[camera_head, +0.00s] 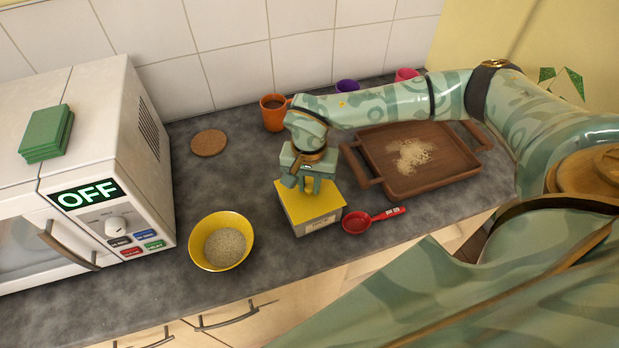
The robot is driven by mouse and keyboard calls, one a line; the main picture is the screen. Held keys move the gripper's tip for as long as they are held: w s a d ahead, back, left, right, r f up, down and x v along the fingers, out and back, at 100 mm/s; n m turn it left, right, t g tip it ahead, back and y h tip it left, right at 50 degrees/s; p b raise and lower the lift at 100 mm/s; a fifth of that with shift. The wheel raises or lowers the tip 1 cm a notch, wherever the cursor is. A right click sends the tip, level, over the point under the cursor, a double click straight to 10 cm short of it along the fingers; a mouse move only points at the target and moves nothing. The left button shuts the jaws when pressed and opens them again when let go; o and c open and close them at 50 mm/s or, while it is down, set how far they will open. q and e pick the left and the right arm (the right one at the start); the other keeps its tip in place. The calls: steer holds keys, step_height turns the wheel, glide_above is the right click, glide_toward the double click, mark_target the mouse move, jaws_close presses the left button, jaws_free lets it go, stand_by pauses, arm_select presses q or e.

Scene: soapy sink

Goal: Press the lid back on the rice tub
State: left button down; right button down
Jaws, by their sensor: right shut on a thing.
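The rice tub (318,226) is a pale box with a label on its front, standing on the grey counter near the middle of the view. The flat yellow lid (308,208) lies over the tub's top. I cannot tell whether its edges are pressed fully down. My right gripper (311,188) points down from above and is shut on the lid at its back part. The fingers hide the place where they grip. My left gripper is not in view.
A yellow bowl of grain (205,262) stands left of the tub, and a red measuring scoop (356,222) lies close at its right. A wooden tray (440,186) with spilled grains, an orange mug (273,118) and a cork coaster (209,143) are behind. A microwave (150,190) fills the left.

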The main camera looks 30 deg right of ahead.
stand_by(0.3)
steer(key=c, duration=0.7)
jaws_free()
steer(key=shift+r, duration=0.15)
step_height(320, 180, up, 7)
steer(key=p, duration=0.6)
jaws_close()
stand_by(1.0)
steer(key=shift+f, duration=0.3)
steer(key=shift+f+b, duration=1.55)
steer(key=shift+f, duration=1.1)
